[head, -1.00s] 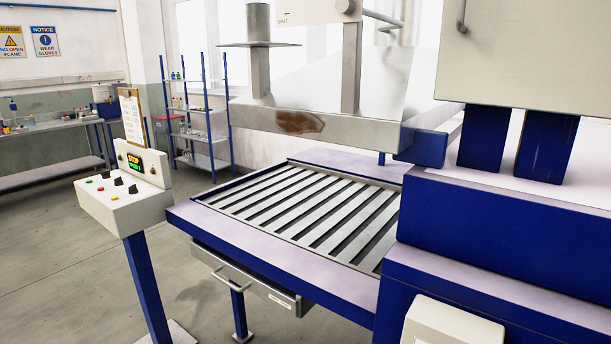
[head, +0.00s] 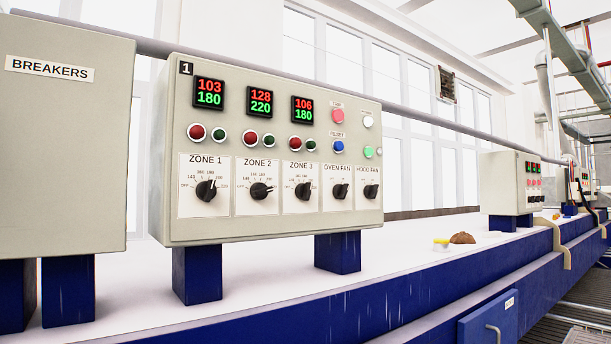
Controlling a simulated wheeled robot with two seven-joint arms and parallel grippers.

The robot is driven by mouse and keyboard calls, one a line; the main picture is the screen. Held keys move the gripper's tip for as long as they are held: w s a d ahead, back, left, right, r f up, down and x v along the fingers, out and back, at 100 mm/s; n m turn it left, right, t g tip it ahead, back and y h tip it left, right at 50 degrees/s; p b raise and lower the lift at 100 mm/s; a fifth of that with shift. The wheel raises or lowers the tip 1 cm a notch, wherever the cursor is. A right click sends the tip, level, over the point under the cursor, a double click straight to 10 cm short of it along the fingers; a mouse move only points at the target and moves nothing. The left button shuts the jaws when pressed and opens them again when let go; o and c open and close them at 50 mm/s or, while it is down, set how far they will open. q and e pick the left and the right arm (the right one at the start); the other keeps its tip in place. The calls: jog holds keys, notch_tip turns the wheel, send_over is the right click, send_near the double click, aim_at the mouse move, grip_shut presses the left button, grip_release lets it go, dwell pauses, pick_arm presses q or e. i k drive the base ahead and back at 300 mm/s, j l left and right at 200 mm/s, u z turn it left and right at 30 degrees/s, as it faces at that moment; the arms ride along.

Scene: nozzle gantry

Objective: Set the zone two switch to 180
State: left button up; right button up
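The zone two switch (head: 260,191) is a black rotary knob under the label ZONE 2, second from the left on the grey control panel (head: 290,228) marked 1. Its pointer is turned to the right. The zone two display (head: 260,101) reads 128 in red above 220 in green. The zone one switch (head: 206,189) and zone three switch (head: 303,190) stand on either side of it, and both of their displays show 180 in green. Neither of my grippers is in view.
A grey BREAKERS box (head: 65,150) stands at the left, close to the panel. The panel stands on blue legs (head: 337,252) on a white-topped blue machine. Further panels (head: 511,184) line it to the right. A yellow and brown item (head: 461,238) lies on the top.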

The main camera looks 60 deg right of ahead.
aim_at(258, 191)
jog(key=z, duration=1.9)
jog(key=k+l, duration=0.1)
jog(key=k+l+u, duration=0.1)
jog(key=l, duration=0.25)
